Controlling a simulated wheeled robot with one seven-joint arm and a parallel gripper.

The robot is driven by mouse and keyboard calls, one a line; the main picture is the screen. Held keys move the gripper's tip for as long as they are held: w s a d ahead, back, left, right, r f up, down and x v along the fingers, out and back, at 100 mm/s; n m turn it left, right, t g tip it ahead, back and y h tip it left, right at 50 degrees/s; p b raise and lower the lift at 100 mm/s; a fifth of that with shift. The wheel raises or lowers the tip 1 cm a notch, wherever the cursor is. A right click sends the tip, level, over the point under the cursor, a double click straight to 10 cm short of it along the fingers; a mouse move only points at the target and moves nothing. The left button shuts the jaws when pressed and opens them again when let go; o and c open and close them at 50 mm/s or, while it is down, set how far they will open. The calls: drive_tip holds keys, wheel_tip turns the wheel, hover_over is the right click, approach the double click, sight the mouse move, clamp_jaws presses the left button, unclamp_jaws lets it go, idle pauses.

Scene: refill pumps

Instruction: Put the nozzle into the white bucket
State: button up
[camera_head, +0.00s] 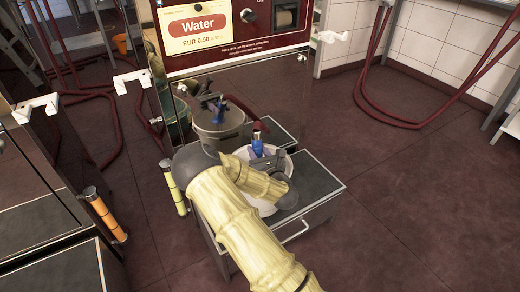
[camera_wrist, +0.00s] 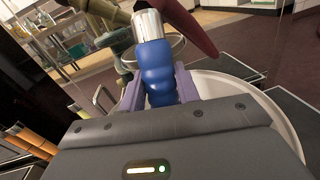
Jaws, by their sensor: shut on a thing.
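The blue nozzle (camera_head: 257,147) with a silver end is held between the fingers of my gripper (camera_head: 260,158). In the wrist view the blue grip (camera_wrist: 156,72) stands between the two purplish fingers, its silver end at the top. The white bucket (camera_head: 264,208) stands on a dark platform in front of the water dispenser, partly hidden by my arm. The nozzle and gripper overlap the bucket's opening in the head view; the bucket's pale wall (camera_wrist: 283,120) shows behind the gripper in the wrist view. The nozzle's exact depth relative to the rim is unclear.
The water dispenser (camera_head: 235,30) has a shiny front panel that mirrors the bucket and gripper. The platform (camera_head: 318,184) has a front handle. A yellow-ended holder (camera_head: 174,190) is left of it.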

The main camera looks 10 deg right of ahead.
drive_tip(key=shift+d+f+b, duration=0.15)
drive_tip(key=shift+f+b, duration=0.35)
drive_tip(key=shift+f, duration=0.45)
drive_tip(key=shift+s+f+b, duration=0.25)
drive_tip(key=shift+f+b, duration=0.05)
drive_tip(key=shift+f, duration=0.2)
drive_tip(key=shift+d, duration=0.15)
drive_tip(key=shift+s+f, duration=0.1)
drive_tip(key=shift+f, duration=0.05)
drive_tip(key=o, duration=1.2)
drive_tip(key=shift+a+f, duration=0.1)
drive_tip(key=shift+a, duration=0.1)
wheel_tip(320, 180, up, 2)
drive_tip(key=shift+p, duration=1.1)
drive_tip(key=r+p, duration=0.5)
drive_tip(key=r, duration=0.2)
drive_tip(key=r+p, duration=0.5)
drive_tip(key=r, duration=0.1)
drive_tip(key=shift+w+r+p, duration=0.2)
drive_tip(key=shift+r+p, duration=0.15)
drive_tip(key=shift+p, duration=0.05)
